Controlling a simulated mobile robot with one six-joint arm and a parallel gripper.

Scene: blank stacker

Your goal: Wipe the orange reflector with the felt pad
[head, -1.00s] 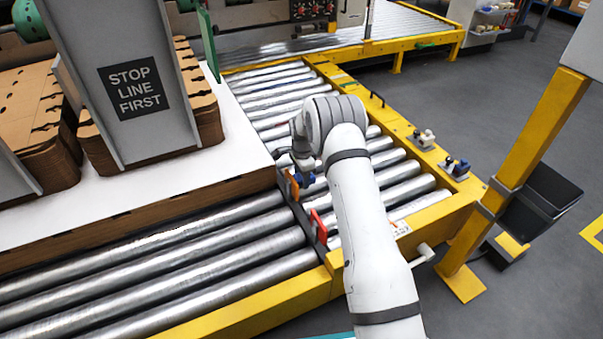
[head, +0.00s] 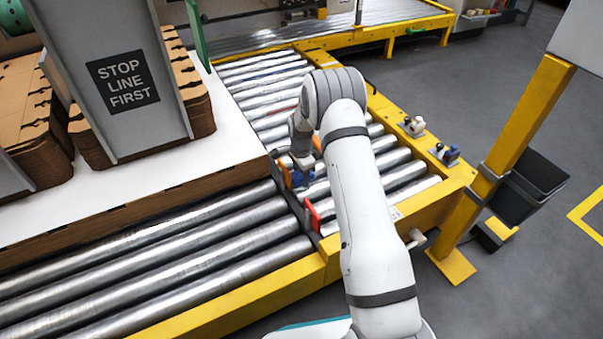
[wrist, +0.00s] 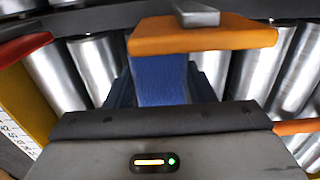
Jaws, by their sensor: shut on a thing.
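The orange reflector (head: 284,173) is a small upright plate at the dark rail across the rollers, left of my gripper in the head view. In the wrist view the orange reflector (wrist: 205,34) spans the top, with a grey metal piece above it. My gripper (wrist: 160,92) is shut on the blue felt pad (wrist: 158,76). The pad's far end meets the reflector's lower edge in the wrist view; I cannot tell if they touch. In the head view the felt pad (head: 301,178) shows beneath my gripper (head: 303,168), close beside the reflector.
A red plate (head: 311,215) stands on the same rail, nearer me. Another orange piece (wrist: 295,126) shows at the right of the wrist view. A white-topped table (head: 225,150) with cardboard stacks lies left. Two small clamps (head: 444,153) sit on the yellow conveyor frame.

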